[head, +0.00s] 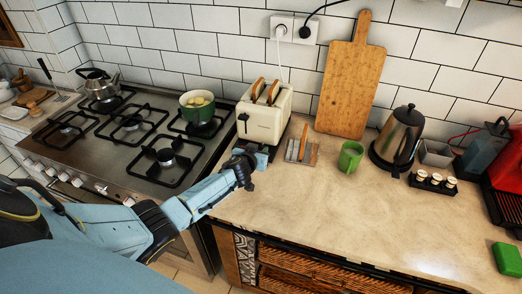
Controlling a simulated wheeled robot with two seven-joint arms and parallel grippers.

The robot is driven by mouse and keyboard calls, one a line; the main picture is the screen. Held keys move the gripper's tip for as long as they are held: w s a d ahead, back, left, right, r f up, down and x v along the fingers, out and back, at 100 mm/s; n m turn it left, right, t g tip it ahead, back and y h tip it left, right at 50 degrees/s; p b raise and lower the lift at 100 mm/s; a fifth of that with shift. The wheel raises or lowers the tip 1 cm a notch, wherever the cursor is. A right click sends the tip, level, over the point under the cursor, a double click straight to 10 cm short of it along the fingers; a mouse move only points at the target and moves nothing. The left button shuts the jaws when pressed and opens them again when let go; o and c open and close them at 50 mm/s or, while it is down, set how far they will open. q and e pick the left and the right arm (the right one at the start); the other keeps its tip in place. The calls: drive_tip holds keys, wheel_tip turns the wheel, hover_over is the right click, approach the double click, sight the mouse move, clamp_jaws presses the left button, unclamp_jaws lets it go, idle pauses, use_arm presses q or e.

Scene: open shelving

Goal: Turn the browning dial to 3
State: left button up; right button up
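A cream toaster (262,122) stands on the counter against the tiled wall, with two slices of bread (265,91) sticking up from its slots. A dark lever shows on its left end. My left gripper (263,152) is at the lower front of the toaster, very close to it. I cannot tell whether it touches. The browning dial cannot be made out; the gripper may cover it. The gripper's fingers are too small and dark to tell open from shut. My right gripper is not in view.
A cutting board (349,85) leans on the wall; a kettle (398,140) stands further right. The stove (125,130) with a green pot (197,105) is left.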

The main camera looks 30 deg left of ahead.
sight(262, 146)
use_arm(q)
drive_tip(key=shift+b+x, duration=0.85)
drive_tip(key=shift+x, duration=0.9)
drive_tip(key=shift+r, duration=0.1)
